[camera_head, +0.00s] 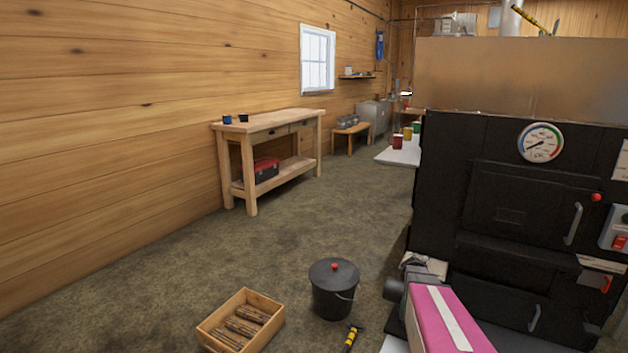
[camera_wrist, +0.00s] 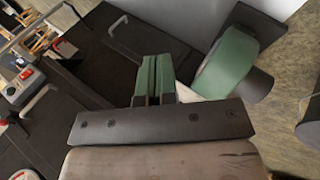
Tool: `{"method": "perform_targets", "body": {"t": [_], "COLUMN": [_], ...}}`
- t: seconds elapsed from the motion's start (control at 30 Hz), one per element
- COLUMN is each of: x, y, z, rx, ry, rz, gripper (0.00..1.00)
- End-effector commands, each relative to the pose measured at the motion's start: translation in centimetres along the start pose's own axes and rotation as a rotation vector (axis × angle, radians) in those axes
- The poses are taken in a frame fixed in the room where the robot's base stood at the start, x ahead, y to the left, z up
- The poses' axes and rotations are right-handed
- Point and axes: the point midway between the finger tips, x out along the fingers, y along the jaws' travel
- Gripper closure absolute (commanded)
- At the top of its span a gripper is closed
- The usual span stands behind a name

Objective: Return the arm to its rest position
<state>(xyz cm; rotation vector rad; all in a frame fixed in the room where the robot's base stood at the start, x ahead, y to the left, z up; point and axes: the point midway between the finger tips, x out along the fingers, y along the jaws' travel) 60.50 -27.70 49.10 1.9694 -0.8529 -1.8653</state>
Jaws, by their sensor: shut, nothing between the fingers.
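My gripper (camera_wrist: 157,64) shows in the wrist view. Its two green fingers are pressed together with nothing between them. Behind the fingers is the black front of the evaporator (camera_wrist: 85,62), with pale bar handles; I cannot tell how far the fingertips are from it. In the head view the black evaporator (camera_head: 480,190) stands at the right, with a round dial gauge (camera_head: 540,142) and door handles. The gripper's fingers cannot be made out in the head view.
A black lidded bucket (camera_head: 333,292) and a wooden crate of split logs (camera_head: 204,328) stand on the floor in front, near a yellow-and-black tool handle (camera_head: 350,338). A wooden workbench (camera_head: 272,124) is along the left wall. The floor between is clear.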

Motion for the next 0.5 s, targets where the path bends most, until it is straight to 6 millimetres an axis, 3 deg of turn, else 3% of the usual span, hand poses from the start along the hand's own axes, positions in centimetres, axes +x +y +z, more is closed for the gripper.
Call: {"method": "perform_targets", "body": {"t": [0.03,0.3,0.5], "x": [-3.2,-15.5,-21.4], "y": [-1.6,-9.6,-12.9], "z": [2.4,10.9,15.5], "rx": [-0.016,-0.12,-0.191], "ry": [-0.003,-0.032,-0.042], "rz": [-0.062,-0.406,-0.585], "gripper": [1.0,1.0,1.0]}}
